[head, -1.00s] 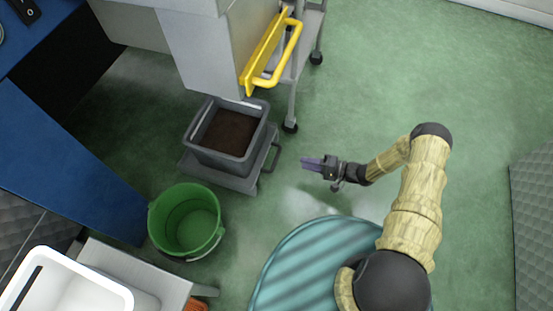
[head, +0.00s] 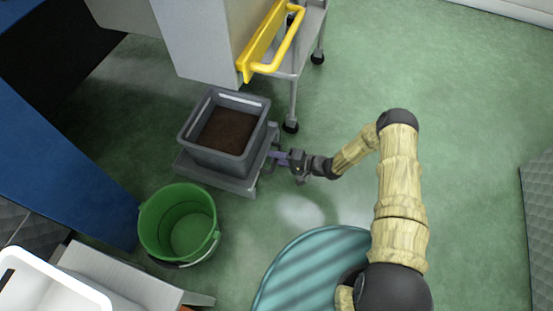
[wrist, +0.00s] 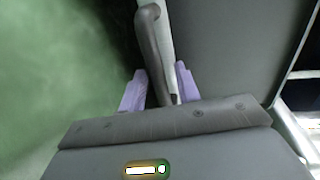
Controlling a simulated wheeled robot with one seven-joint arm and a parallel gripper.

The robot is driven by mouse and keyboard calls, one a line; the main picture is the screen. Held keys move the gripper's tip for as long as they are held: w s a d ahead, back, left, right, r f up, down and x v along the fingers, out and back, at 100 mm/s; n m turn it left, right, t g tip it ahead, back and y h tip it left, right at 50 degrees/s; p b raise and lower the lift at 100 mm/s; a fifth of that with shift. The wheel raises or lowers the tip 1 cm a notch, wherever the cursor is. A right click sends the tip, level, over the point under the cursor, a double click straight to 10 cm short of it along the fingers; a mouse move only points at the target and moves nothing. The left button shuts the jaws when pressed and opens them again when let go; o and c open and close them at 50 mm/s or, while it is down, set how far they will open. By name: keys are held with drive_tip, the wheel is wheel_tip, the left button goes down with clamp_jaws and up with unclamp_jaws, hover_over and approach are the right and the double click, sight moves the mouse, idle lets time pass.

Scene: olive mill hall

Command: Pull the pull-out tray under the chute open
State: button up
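The pull-out tray (head: 215,176) is a low grey platform under the chute (head: 205,45), with a grey bin (head: 243,163) of dark brown material on it. Its dark handle sticks out on the right side. My gripper (head: 279,158) is at that handle, low over the floor. In the wrist view the grey handle bar (wrist: 152,45) runs between the two purple fingers of my gripper (wrist: 160,88). The fingers stand apart, with a gap visible between the left finger and the bar. My gripper hides part of the handle in the head view.
A green bucket (head: 180,224) stands just in front of the tray. A yellow rail (head: 275,45) and a wheeled grey stand (head: 303,70) are behind it. A white tub (head: 45,288) is at the lower left. Green floor (head: 465,130) to the right is clear.

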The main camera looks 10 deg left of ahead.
clamp_jaws()
drive_tip(key=shift+d, duration=0.1)
drive_tip(key=f+p+v, duration=0.1)
drive_tip(key=v, duration=0.7)
drive_tip(key=f+p+v, duration=0.2)
drive_tip(key=v, duration=0.6)
drive_tip(key=d+f+p+v, duration=0.1)
drive_tip(key=f+v, duration=0.1)
drive_tip(key=v, duration=0.7)
drive_tip(key=shift+s+d+f+p, duration=0.1)
drive_tip(key=shift+s+p, duration=0.1)
drive_tip(key=shift+p, duration=0.2)
unclamp_jaws()
